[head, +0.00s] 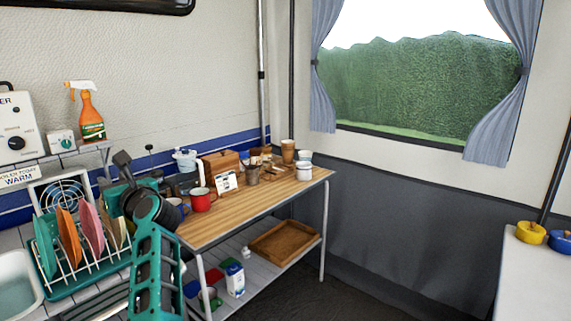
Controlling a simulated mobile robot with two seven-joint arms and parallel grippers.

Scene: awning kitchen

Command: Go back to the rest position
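My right gripper is not in view.
A teal dish rack (78,272) with coloured plates stands beside a sink (14,287). The wooden-topped table (232,222) carries a red mug (202,200) and several cups. Its lower shelf holds a tray (285,241) and a carton (235,280). Dark floor lies open right of it.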

